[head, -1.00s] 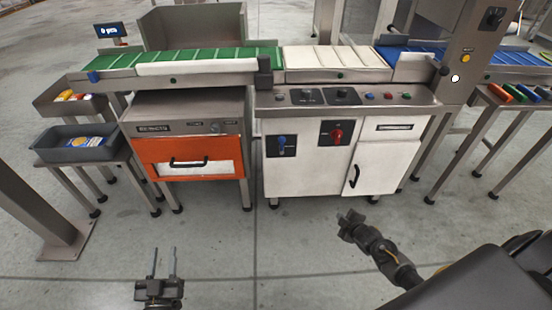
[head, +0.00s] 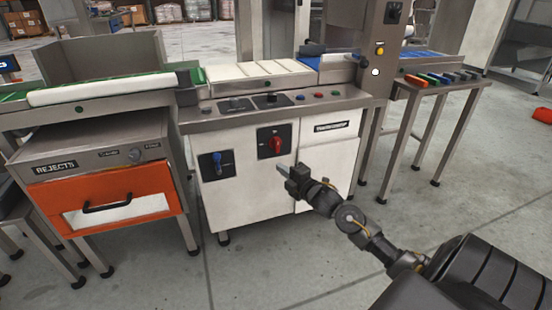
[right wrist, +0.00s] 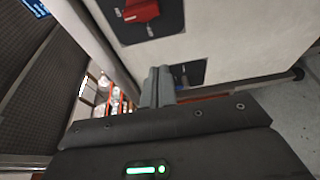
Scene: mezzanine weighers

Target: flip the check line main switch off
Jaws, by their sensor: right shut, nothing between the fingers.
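Two switches on dark plates are on the white cabinet (head: 235,196) front: a red-handled one (head: 275,145) and a blue-handled one (head: 217,160) to its left and slightly lower. Their labels are too small to read, so I cannot tell by name which is the main switch. My right gripper (head: 281,170) is shut and empty, a little below the red switch in the picture. In the right wrist view, the shut fingers (right wrist: 158,85) point towards the cabinet; the red handle (right wrist: 140,10) is at the top, and another dark plate (right wrist: 190,74) is partly behind the fingers.
A cabinet with an orange drawer (head: 60,199) marked REJECTS stands to the left. A control panel with buttons (head: 319,94) runs above the switches. A side table (head: 428,84) with coloured items stands at the right. The floor in front is clear.

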